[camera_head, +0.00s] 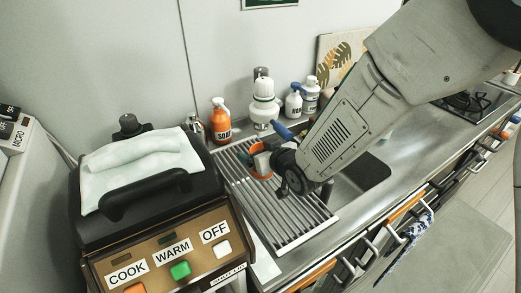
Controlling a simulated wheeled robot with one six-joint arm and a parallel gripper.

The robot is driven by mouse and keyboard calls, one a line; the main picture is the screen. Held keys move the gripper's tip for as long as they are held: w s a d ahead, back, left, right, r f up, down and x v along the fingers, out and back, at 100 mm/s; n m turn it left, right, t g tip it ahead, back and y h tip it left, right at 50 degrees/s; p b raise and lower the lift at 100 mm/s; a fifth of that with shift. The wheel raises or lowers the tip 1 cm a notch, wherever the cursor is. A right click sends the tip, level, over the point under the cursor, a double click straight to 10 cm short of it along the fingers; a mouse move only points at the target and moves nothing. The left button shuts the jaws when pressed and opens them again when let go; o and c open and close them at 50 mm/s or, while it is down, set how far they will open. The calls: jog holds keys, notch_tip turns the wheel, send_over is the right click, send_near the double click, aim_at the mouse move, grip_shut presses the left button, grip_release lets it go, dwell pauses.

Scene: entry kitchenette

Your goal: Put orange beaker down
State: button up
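The orange beaker (254,149) is at the slatted metal drain rack beside the sink. Only parts of its orange rim and side show. My gripper (266,163) is at the beaker, reaching in from the right, and a pale grey part overlaps the beaker's opening. The fingertips are small and partly hidden, so I cannot tell whether they are closed on its wall. I also cannot tell whether the beaker's base touches the slats.
An orange soap bottle (220,121), a white dispenser (263,103) and white bottles (293,104) stand along the wall behind the rack. A black-lidded cooker (150,190) with a cloth (139,165) stands at left. The rack's front slats (292,226) are clear.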

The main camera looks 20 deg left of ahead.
jog(key=shift+r, duration=0.1)
jog(key=shift+s+d+r, duration=0.1)
jog(key=shift+d+r, duration=0.05)
jog(key=shift+r, duration=0.05)
jog(key=v, duration=1.1)
jog(key=shift+s+d, duration=0.25)
jog(key=shift+d, duration=0.05)
jog(key=d+r+m+g+h, duration=0.1)
jog(key=d+r+m+h, duration=0.25)
jog(key=d, duration=0.85)
jog(key=d+r+m+h, duration=0.25)
jog(key=d+h, duration=0.25)
jog(key=d, duration=0.6)
jog(key=s+d+r+m+g+h, duration=0.1)
jog(key=s+d+r+m+g, duration=0.1)
jog(key=s+d, duration=0.4)
jog(key=s+d+r+m+g, duration=0.2)
jog(key=s+d, duration=0.5)
jog(key=s, duration=0.7)
jog(key=shift+d+r+g+h, duration=0.35)
jog(key=shift+r+g, duration=0.4)
jog(key=shift+g, duration=0.45)
